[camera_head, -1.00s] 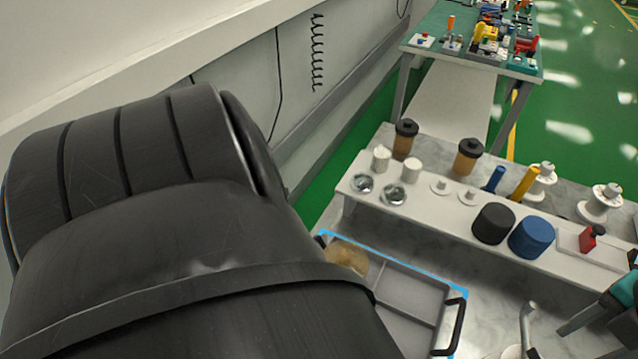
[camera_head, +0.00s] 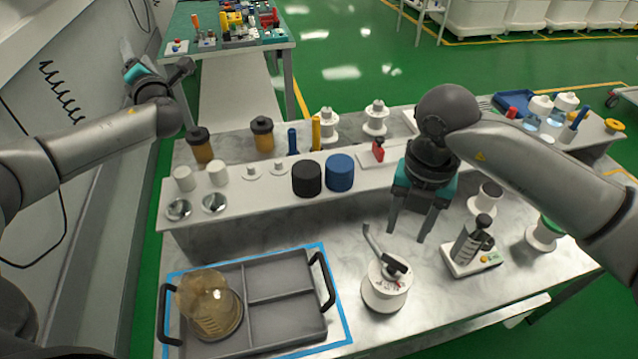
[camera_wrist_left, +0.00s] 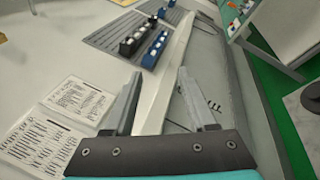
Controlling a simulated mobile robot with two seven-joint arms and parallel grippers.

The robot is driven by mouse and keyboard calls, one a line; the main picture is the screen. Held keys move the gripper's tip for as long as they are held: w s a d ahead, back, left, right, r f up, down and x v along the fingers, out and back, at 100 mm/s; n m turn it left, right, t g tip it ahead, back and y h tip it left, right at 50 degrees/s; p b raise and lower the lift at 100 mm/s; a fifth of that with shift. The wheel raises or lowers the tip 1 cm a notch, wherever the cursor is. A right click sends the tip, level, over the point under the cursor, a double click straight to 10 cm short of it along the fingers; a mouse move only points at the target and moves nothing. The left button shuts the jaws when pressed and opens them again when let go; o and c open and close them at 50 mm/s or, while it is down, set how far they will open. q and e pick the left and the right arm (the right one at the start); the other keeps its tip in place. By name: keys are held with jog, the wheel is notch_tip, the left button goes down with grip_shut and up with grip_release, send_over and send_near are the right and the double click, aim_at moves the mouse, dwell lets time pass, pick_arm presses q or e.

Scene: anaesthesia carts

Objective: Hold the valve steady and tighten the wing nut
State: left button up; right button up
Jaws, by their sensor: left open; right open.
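A round white device (camera_head: 384,289) with a dark wing-shaped piece (camera_head: 395,265) on top and a bent grey lever (camera_head: 374,243) stands on the bench, right of the tray. It looks like the valve with its wing nut, but I cannot be sure. My right gripper (camera_head: 408,232) is open, pointing down just above and behind it, apart from it. My left gripper (camera_head: 127,52) is raised at the far left near the wall, away from the bench. Its two fingers are apart and empty in the left wrist view (camera_wrist_left: 160,88).
A grey tray (camera_head: 288,328) with a translucent amber dome (camera_head: 207,300) is at the front left. A white raised shelf (camera_head: 240,198) holds jars, cylinders and a red-handled part (camera_head: 378,148). A lever-type device (camera_head: 470,248) stands right of the white device. Bare bench lies between tray and shelf.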

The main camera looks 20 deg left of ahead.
pick_arm(q)
jog(key=d+r+n+t+y, duration=0.1)
jog(key=d+r+t, duration=0.3)
jog(key=r, duration=0.7)
jog(key=s+d+r+n+t, duration=0.1)
jog(key=d+r+t, duration=0.1)
jog(key=d+r, duration=0.7)
jog(key=d+r+n+t+y, duration=0.1)
jog(key=d+r+t, duration=0.2)
jog(key=r, duration=0.9)
jog(key=w+f+n+g+h, duration=0.2)
jog(key=w+f+n+h, duration=0.15)
jog(key=f+n, duration=0.35)
jog(key=n+g+h, duration=1.5)
jog(key=n+h, duration=0.3)
jog(key=n, duration=0.3)
send_over(366, 220)
jog(key=s+a, duration=0.3)
jog(key=s, duration=0.1)
notch_tip(366, 220, down, 40)
jog(key=x, duration=1.4)
jog(key=shift+s+a, duration=0.15)
jog(key=shift+a, duration=0.15)
